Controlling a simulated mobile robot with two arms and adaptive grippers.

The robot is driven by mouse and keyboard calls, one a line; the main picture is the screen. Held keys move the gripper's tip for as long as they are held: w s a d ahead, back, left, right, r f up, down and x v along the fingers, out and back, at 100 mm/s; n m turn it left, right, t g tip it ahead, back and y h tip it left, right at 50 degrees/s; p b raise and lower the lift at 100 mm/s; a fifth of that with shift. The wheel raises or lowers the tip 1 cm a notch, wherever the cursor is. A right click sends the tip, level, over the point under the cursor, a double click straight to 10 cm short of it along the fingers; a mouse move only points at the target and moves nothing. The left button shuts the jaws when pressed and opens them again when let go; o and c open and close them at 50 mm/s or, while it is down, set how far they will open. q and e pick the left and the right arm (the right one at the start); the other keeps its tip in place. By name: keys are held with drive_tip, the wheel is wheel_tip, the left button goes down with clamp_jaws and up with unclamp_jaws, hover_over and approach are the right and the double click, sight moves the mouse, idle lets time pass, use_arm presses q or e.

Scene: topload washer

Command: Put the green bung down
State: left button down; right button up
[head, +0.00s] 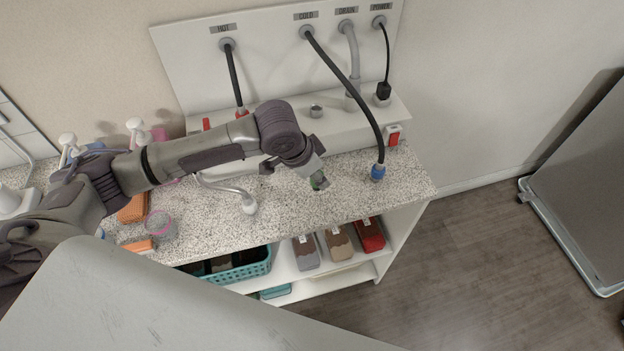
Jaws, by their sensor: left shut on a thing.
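My left arm comes in from the left over the speckled counter (285,205). My left gripper (318,181) points down and is shut on the green bung (316,184). Only a small bit of green shows between the fingers; the rest of the bung is hidden. The gripper is over the right half of the counter, left of the blue hose end. I cannot tell whether the bung touches the counter. My right gripper is not in view.
A black hose from COLD ends in a blue fitting (378,171) on the counter. A grey curved spout (248,204) lies to the left. A red switch (393,134) is at the back right. A teal basket (245,267) and bins (340,243) sit on the shelf below.

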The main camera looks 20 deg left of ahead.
use_arm(q)
drive_tip(key=shift+w+a+f, duration=0.6)
drive_tip(key=shift+a, duration=0.1)
drive_tip(key=shift+w+a+f, duration=0.1)
drive_tip(key=shift+f, duration=0.1)
wheel_tip(320, 180, down, 3)
drive_tip(key=shift+f+p, duration=0.15)
drive_tip(key=shift+p, duration=0.5)
drive_tip(key=shift+f, duration=0.25)
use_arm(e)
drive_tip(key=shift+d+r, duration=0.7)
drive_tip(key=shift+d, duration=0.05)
use_arm(q)
drive_tip(key=shift+f, duration=0.15)
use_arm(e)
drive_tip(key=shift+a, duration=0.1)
use_arm(q)
drive_tip(key=c, duration=0.8)
unclamp_jaws()
drive_tip(key=shift+c, duration=0.2)
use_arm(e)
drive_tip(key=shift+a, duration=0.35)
